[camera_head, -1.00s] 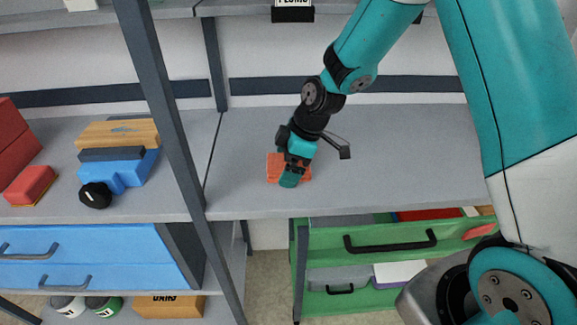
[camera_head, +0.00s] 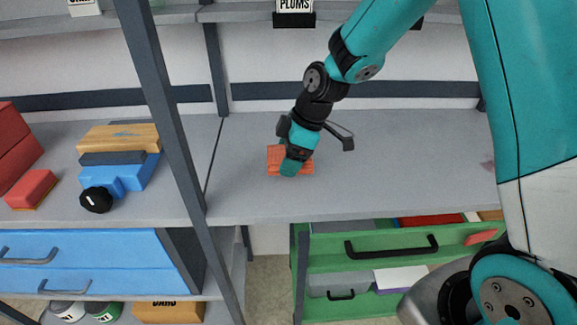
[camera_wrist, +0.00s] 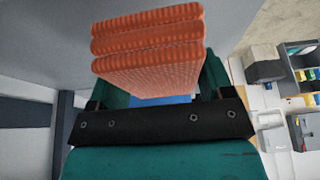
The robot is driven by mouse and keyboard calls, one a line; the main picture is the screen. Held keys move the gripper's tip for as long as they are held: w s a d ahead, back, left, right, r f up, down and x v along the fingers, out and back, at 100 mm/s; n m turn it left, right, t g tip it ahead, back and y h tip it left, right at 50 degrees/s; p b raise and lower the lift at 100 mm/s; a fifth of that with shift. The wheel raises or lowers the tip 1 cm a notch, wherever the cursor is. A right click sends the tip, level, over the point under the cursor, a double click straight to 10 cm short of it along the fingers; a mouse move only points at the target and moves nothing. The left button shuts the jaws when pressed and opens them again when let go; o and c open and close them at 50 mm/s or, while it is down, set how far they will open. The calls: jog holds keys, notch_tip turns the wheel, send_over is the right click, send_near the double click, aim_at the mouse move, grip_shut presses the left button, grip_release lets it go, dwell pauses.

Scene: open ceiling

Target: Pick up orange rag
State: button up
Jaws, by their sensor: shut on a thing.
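The orange rag (camera_head: 303,169) is a folded, ribbed cloth over the grey shelf (camera_head: 400,165) in the head view. My gripper (camera_head: 291,166) is at the rag and partly covers it. In the wrist view the folded rag (camera_wrist: 150,50) fills the space between the teal fingers of my gripper (camera_wrist: 160,85), which is shut on it. I cannot tell from the head view how far the rag is above the shelf.
A dark upright post (camera_head: 165,110) stands left of my gripper. Beyond it are a blue plane-like tool (camera_head: 128,178) and red boxes (camera_head: 30,188). A green drawer (camera_head: 390,248) stands open below the shelf. The shelf right of the rag is mostly clear.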

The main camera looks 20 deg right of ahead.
notch_tip(320, 180, up, 16)
jog(key=shift+r, duration=0.25)
jog(key=shift+o, duration=1.2)
jog(key=shift+c, duration=0.4)
